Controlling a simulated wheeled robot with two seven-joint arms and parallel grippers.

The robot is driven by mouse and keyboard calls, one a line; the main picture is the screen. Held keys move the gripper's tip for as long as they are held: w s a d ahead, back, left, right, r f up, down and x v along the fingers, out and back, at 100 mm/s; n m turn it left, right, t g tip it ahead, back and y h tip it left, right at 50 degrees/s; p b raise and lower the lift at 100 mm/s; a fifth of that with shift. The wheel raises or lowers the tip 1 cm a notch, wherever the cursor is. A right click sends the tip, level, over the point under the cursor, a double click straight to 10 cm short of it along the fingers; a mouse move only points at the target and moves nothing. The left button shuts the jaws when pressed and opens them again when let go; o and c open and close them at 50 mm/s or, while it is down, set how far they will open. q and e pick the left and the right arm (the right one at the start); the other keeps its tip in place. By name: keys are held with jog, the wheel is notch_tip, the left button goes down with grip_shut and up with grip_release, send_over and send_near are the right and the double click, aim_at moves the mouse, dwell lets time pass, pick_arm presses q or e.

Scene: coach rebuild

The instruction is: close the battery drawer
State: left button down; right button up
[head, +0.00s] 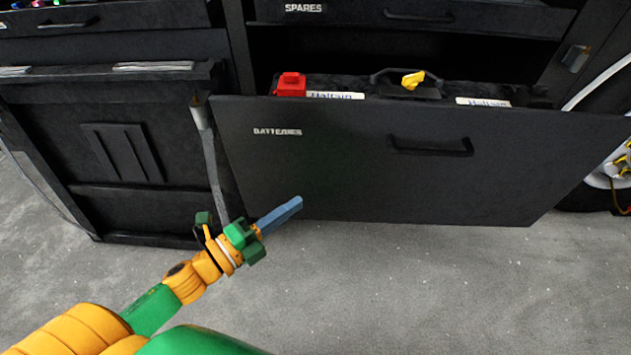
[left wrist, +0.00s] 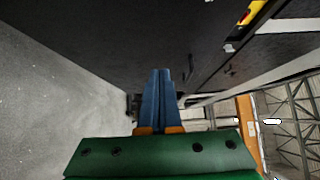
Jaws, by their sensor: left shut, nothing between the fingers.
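The battery drawer (head: 330,165) is a wide dark front labelled BATTERIES, with a black bar handle (head: 431,147). It stands pulled out from the cabinet, and the battery inside shows over its top edge, with a red terminal cover (head: 291,84) and a yellow part (head: 413,80). My left gripper (head: 297,202) has its blue fingers shut and empty, low in front of the drawer's lower left part, left of the handle. In the left wrist view the shut fingers (left wrist: 159,100) point along a dark panel; contact cannot be told. My right gripper is not in view.
A drawer labelled SPARES (head: 350,14) is above. A dark cabinet (head: 120,150) stands at left, with a grey strap-like bar (head: 213,165) between it and the battery drawer. A wheel (head: 610,172) and white cable are at right. Grey floor (head: 430,290) in front is clear.

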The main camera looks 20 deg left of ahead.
pick_arm(q)
send_near(334, 162)
jog(key=w+d, duration=0.1)
jog(key=d, duration=0.3)
jog(key=shift+w+a, duration=0.25)
jog(key=shift+w, duration=0.8)
jog(key=shift+w+a, duration=0.25)
jog(key=shift+w, duration=0.75)
